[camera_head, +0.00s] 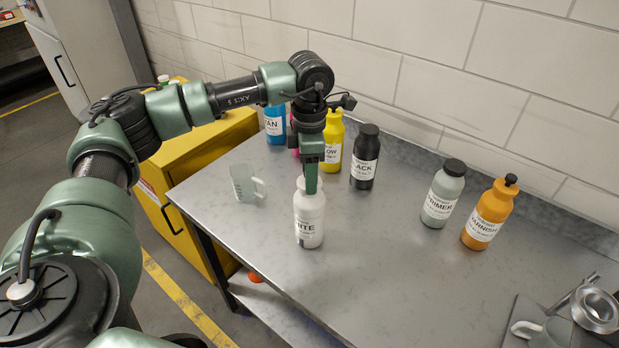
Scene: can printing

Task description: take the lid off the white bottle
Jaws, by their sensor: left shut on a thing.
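The white bottle (309,216) stands upright on the metal table, its label partly readable as "WHITE". My left gripper (311,183) comes down from above onto the top of the bottle. Its fingers are shut at the bottle's top and hide most of that area, so the lid itself cannot be made out clearly. My right gripper is not in view.
Behind stand a cyan bottle (275,124), a yellow bottle (333,140) and a black bottle (364,158). Primer (442,194) and varnish (489,214) bottles stand right. A clear cup (244,184) is left. The table's (400,270) front middle is clear.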

